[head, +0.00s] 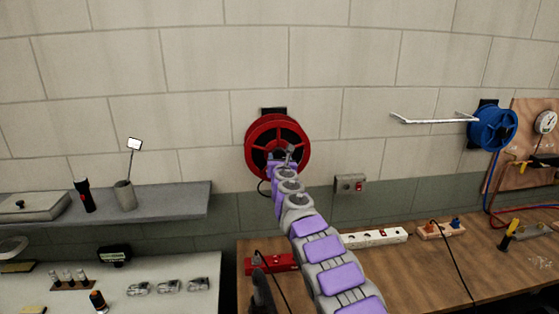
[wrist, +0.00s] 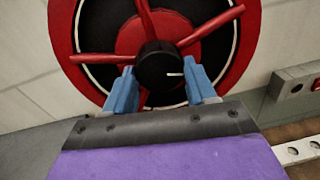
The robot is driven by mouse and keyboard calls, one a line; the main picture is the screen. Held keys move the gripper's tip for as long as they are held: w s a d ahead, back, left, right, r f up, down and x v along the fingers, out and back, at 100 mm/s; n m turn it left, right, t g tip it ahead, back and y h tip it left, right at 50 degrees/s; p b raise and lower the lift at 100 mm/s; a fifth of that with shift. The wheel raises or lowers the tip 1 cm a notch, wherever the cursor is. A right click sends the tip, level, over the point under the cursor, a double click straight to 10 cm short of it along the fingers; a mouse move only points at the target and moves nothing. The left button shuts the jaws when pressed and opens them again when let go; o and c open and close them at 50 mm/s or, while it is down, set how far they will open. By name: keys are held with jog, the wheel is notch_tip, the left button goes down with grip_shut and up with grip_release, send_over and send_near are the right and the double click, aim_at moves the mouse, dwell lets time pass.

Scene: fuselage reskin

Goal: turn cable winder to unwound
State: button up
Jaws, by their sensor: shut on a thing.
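The red cable winder (head: 251,146) is a spoked reel mounted on the block wall, near the middle of the head view. In the wrist view its red rim (wrist: 62,45) and spokes fill the upper half, with a black knob (wrist: 157,66) at the hub. My gripper (wrist: 162,84) has its two blue fingers on either side of the black knob and is shut on it. In the head view my gripper (head: 287,158) is at the front of the winder, and my arm hides the reel's lower part.
A wooden workbench (head: 420,265) stands below right with a white power strip (head: 375,238) and a red box (head: 272,263). A grey shelf (head: 165,200) is at left. A blue reel (head: 493,128) and a metal bracket (head: 430,120) are on the wall at right.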

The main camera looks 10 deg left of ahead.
jog(key=shift+d+f+m+g+y+p, duration=0.1)
jog(key=shift+m+y+p, duration=0.35)
jog(key=shift+m, duration=4.75)
jog(key=shift+r+m+g+y+p, duration=0.15)
jog(key=shift+m+p, duration=0.55)
jog(key=shift+m, duration=4.5)
jog(key=shift+d+f+m+g+y+p, duration=0.15)
jog(key=shift+m+y+p, duration=0.35)
jog(key=shift+m, duration=4.7)
jog(key=shift+a, duration=0.1)
